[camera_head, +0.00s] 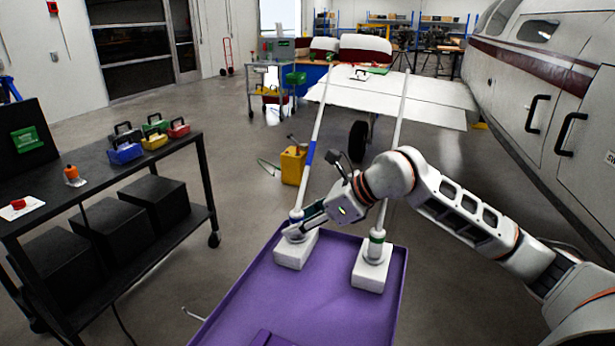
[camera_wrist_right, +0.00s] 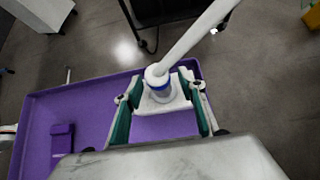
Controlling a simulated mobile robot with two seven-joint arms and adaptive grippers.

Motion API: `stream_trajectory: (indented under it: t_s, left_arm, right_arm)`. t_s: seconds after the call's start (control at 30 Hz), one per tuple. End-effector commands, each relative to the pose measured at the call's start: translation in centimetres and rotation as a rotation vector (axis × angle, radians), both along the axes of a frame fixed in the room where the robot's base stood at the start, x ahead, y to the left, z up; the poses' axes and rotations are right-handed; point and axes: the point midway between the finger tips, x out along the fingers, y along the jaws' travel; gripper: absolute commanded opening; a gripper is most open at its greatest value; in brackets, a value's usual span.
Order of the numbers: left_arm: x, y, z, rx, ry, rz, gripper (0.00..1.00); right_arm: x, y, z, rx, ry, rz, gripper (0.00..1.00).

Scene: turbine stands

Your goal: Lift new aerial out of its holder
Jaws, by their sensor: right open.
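Two tall white aerials stand in white block holders on a purple tray. My right gripper (camera_head: 297,226) is at the foot of the left aerial. My left gripper is not in view.
The purple tray (camera_head: 335,315) has a raised rim. A black cart (camera_head: 95,175) with small coloured cases stands at left. A yellow container (camera_head: 292,166) is on the floor behind the left aerial. An aircraft fuselage (camera_head: 550,90) stands at right, near my right arm.

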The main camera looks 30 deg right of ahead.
Motion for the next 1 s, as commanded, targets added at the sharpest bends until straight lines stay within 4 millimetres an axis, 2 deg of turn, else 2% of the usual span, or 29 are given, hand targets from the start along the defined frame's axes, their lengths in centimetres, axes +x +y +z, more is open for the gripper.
stream_trajectory:
  t_s: [0.8, 0.93, 0.97, 1.0]
  left_arm:
    - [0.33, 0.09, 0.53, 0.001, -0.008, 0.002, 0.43]
    - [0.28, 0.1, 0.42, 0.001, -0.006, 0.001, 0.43]
    - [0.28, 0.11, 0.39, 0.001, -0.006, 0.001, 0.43]
    - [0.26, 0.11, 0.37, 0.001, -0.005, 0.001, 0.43]
  right_arm:
    - [-0.02, 0.01, 0.0, 0.0, 0.0, 0.001, 0.4]
    - [-0.02, 0.01, 0.0, 0.001, 0.001, 0.0, 0.07]
    - [-0.02, 0.01, 0.0, 0.001, 0.001, 0.0, 0.0]
    - [-0.02, 0.01, 0.0, 0.001, 0.001, 0.0, 0.0]
